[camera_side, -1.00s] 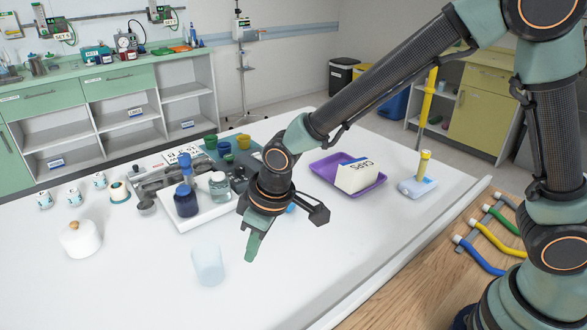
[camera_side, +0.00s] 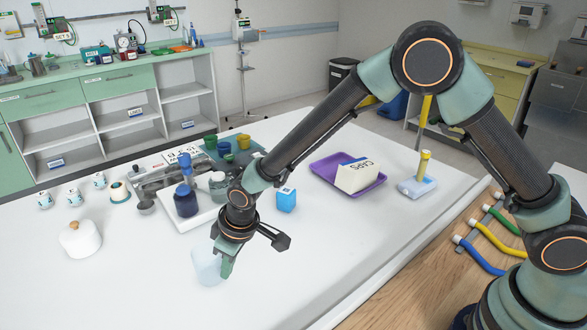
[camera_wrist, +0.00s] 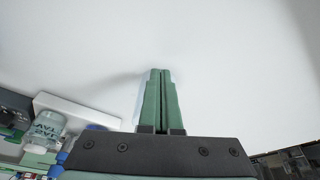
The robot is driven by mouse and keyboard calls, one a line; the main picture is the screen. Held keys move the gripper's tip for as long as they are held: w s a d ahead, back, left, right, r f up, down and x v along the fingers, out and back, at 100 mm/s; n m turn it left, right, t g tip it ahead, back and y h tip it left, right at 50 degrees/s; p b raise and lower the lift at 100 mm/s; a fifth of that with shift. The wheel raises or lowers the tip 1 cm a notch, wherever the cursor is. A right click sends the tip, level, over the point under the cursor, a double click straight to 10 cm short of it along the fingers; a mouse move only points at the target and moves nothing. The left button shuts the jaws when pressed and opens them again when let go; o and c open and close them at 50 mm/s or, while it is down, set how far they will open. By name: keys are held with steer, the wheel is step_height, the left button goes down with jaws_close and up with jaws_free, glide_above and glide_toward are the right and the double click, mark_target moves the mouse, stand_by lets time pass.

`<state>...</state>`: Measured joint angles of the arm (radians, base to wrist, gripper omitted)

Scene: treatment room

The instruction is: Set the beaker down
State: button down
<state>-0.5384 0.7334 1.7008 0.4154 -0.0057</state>
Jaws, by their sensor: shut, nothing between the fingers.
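The clear, faintly blue beaker (camera_side: 203,267) stands upright on the white table (camera_side: 330,255), in the front left part of the side view. My gripper (camera_side: 227,269) is low at the beaker's right side, with its green fingers partly in front of it. I cannot tell whether they touch it. In the wrist view, the two fingers of my gripper (camera_wrist: 161,75) are pressed together with nothing between them. A pale bluish edge shows left of them there, and most of whatever it belongs to is hidden.
A white tray (camera_side: 205,217) with a blue bottle (camera_side: 186,200) and a jar stands behind my gripper. A white lidded pot (camera_side: 80,241) stands left. The table's front is clear.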

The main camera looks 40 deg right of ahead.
mark_target(197, 257)
stand_by(0.3)
steer(key=shift+w+a, duration=0.65)
steer(key=shift+w, duration=0.4)
steer(key=shift+w+a, duration=0.6)
steer(key=shift+w, duration=0.5)
steer(key=shift+w+a, duration=0.65)
steer(key=shift+w, duration=0.4)
steer(key=shift+s, duration=0.1)
